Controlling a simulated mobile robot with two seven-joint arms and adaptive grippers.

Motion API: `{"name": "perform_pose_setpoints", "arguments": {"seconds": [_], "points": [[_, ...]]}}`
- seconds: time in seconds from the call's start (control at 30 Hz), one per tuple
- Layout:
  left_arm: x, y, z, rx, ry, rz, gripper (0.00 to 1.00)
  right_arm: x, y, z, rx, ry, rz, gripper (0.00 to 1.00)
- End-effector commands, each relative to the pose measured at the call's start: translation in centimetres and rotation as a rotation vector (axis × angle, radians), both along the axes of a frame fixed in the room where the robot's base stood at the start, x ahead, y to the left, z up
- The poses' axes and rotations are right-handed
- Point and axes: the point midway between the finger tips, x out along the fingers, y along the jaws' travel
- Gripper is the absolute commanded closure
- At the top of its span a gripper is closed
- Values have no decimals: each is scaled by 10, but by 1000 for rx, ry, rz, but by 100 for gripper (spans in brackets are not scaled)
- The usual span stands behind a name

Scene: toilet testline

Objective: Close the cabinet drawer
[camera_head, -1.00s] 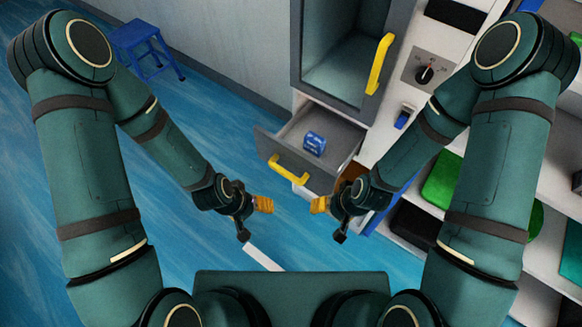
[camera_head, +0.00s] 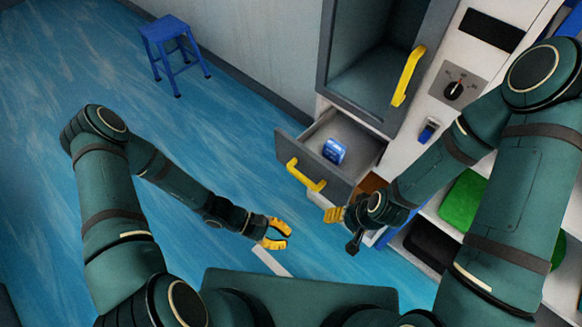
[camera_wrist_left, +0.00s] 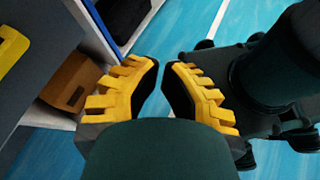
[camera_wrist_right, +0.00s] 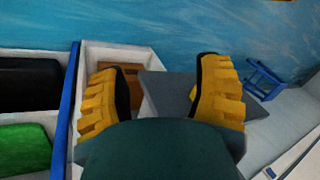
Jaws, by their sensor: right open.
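The grey cabinet drawer (camera_head: 312,167) is pulled out below an open grey compartment. Its front has a yellow handle (camera_head: 305,175), and a small blue item (camera_head: 334,151) lies inside. My left gripper (camera_head: 283,235) is in front of and below the drawer, apart from it. Its fingers are partly open with a narrow gap and nothing between them in the left wrist view (camera_wrist_left: 161,66). My right gripper (camera_head: 330,214) is just below the drawer's handle side, open and empty. In the right wrist view (camera_wrist_right: 160,75) a grey panel shows beyond its fingers.
A yellow door handle (camera_head: 408,76) projects above the drawer. A control panel with a knob (camera_head: 453,90) and shelves with a green item (camera_head: 465,200) stand at right. A brown box (camera_wrist_left: 72,82) sits low beside the drawer. A blue stool (camera_head: 172,45) stands on open floor.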

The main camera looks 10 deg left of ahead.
Motion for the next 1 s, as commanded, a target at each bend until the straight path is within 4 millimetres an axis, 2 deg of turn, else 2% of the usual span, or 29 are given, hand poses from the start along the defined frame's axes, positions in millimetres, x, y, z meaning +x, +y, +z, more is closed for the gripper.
{"name": "perform_pose_setpoints", "arguments": {"seconds": [0.07, 0.13, 0.2, 0.3, 0.4, 0.5, 0.6, 0.73, 1.0], "points": [[29, -1, -4, -159, 64, 233, 100, -1, 0, -2, 0, 1, 0, 36], [59, 7, -6, -282, 87, 435, 100, -1, 0, -3, 0, 2, 2, 36], [86, 24, -9, -381, 88, 629, 100, -1, 0, -3, 0, 2, 2, 36], [116, 53, -17, -476, 69, 859, 100, -1, 0, -4, 0, 3, 2, 36], [131, 77, -24, -524, 47, 1009, 100, -2, 0, -4, 0, 3, 2, 36], [139, 88, -27, -545, 35, 1079, 100, -2, 0, -5, 0, 3, 2, 36], [145, 87, -28, -549, 31, 1093, 100, -2, 0, -5, 0, 4, 3, 36], [158, 76, -27, -550, 32, 1088, 100, -2, 0, -7, 1, 5, 4, 36], [200, 44, -28, -549, 33, 1086, 100, -4, 1, -13, 2, 9, 7, 36]]}}
